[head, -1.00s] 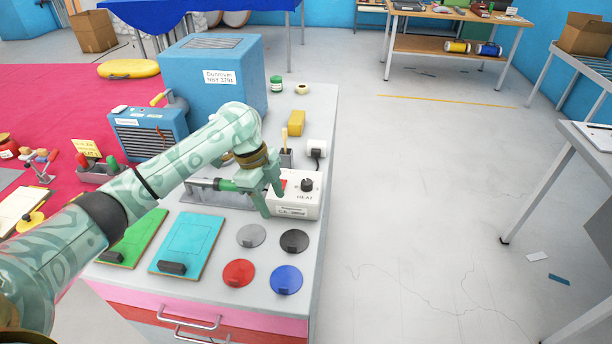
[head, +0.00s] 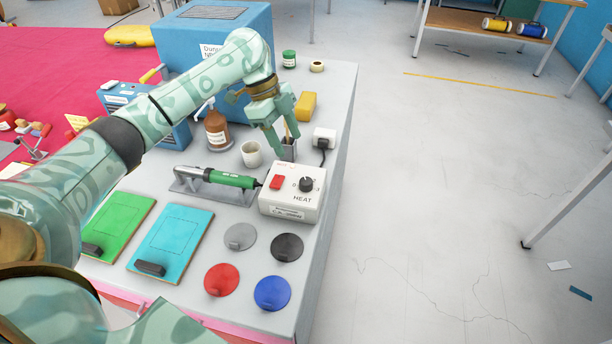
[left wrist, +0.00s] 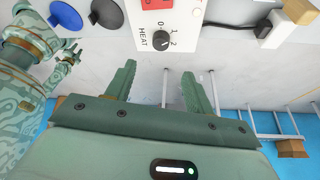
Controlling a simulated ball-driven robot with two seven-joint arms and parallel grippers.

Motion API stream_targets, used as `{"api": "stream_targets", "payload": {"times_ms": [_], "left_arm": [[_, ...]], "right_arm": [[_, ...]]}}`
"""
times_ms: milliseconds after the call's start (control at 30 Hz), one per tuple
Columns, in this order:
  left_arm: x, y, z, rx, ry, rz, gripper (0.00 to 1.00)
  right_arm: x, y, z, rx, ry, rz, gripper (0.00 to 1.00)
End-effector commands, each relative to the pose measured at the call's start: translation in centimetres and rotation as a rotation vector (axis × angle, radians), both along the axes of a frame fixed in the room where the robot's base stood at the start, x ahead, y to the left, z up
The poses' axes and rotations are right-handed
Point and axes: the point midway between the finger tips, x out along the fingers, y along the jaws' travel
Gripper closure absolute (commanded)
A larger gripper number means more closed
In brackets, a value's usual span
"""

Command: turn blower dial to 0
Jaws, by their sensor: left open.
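The white HEAT control box (head: 292,192) stands near the right edge of the grey worktop. It has a black dial (head: 306,185) and a red switch (head: 277,182). In the left wrist view the dial (left wrist: 160,40) shows 0, 1 and 2 around it; which mark it points to is too small to tell. My left gripper (head: 285,145) is open and empty, behind and above the box, apart from the dial. In the left wrist view its fingertips (left wrist: 158,70) lie just below the dial. Part of my other arm, with what looks like its gripper (left wrist: 68,52), shows there at left.
A green-handled hot-air tool (head: 230,179) lies left of the box. Several coloured discs lie in front. The floor on the right is mostly clear.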

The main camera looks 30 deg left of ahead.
Motion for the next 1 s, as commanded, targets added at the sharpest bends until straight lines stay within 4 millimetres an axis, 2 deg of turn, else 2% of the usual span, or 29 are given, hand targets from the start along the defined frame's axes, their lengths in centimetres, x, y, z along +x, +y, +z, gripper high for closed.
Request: {"api": "stream_targets", "payload": {"times_ms": [33, 100, 300, 400, 600, 900, 1000], "left_arm": [[-0.1, -0.6, -1.9, -0.002, 0.006, -0.002, 0.47], [-0.1, -1.3, -3.7, -0.001, 0.006, -0.004, 0.47], [0.0, -3.2, -8.0, -0.002, 0.005, -0.002, 0.47], [0.0, -3.8, -9.5, -0.001, 0.003, -0.001, 0.47], [0.0, -4.5, -10.9, 0.0, 0.0, 0.0, 0.47], [0.0, -4.5, -10.9, 0.001, -0.001, 0.0, 0.47], [0.0, -4.5, -11.0, 0.001, -0.001, 0.0, 0.75]], "right_arm": [[-0.6, 0.0, -0.9, -0.001, 0.011, 0.0, 0.64], [-1.0, 0.0, -1.6, -0.001, 0.02, 0.0, 0.64], [-0.7, 0.0, -3.3, 0.0, 0.02, 0.0, 0.64], [-0.5, 0.0, -3.8, 0.0, 0.018, 0.0, 0.64], [-0.6, 0.0, -4.3, 0.0, 0.021, 0.0, 0.64], [-0.6, 0.0, -4.3, 0.001, 0.02, 0.0, 0.64], [-0.7, 0.0, -4.3, 0.0, 0.021, 0.0, 0.64]]}}
